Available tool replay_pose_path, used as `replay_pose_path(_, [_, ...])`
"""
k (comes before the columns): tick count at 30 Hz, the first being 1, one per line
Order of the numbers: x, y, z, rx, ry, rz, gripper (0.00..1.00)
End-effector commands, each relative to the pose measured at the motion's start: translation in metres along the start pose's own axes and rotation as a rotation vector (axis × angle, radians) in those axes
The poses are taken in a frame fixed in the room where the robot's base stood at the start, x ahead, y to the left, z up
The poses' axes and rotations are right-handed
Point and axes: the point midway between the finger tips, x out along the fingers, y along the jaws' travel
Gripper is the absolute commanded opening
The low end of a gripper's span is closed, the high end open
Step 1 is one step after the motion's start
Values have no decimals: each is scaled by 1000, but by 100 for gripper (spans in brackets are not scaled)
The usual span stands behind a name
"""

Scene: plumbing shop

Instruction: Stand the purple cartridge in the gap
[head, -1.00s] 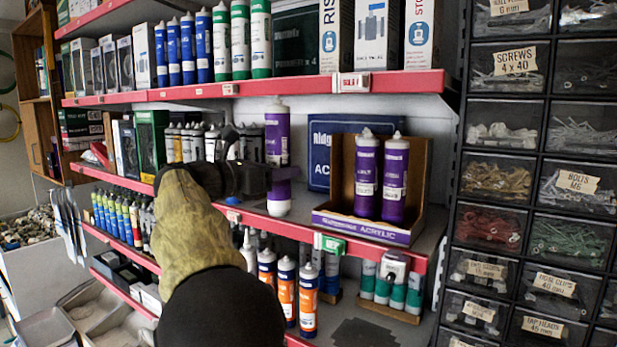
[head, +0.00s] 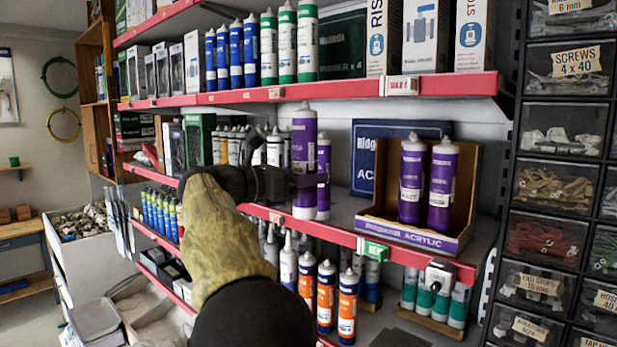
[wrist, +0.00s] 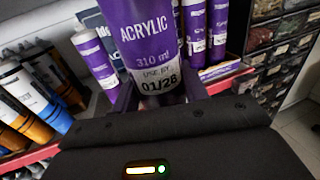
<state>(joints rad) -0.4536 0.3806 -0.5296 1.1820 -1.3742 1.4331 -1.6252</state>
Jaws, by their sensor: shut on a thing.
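My gripper (head: 291,182) is shut on a purple cartridge (head: 304,150), held upright in front of the middle shelf. In the wrist view the held cartridge (wrist: 150,45) reads "ACRYLIC 310 ml"; its top is cut off and its lower end is hidden by my gripper. A second purple cartridge (head: 323,170) stands just behind and right of it, partly covered; it also shows in the wrist view (wrist: 97,58). Two more purple cartridges (head: 412,182) (head: 441,185) stand side by side in an open cardboard display box (head: 400,232). Bare shelf (head: 347,212) shows between the lone cartridge and the box.
A blue box (head: 365,150) stands behind the display box. The red upper shelf edge (head: 340,90) passes above the held cartridge. Dark drawers (head: 555,190) are at right. White and dark cartridges (head: 275,148) stand behind my gripper.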

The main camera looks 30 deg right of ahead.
Motion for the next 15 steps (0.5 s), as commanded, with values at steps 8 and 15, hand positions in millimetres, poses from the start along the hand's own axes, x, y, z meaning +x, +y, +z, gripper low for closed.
replay_pose_path(8, [-30, 49, -74, -10, -4, -1, 5])
replay_pose_path(15, [-72, 92, -178, -13, -2, 88, 5])
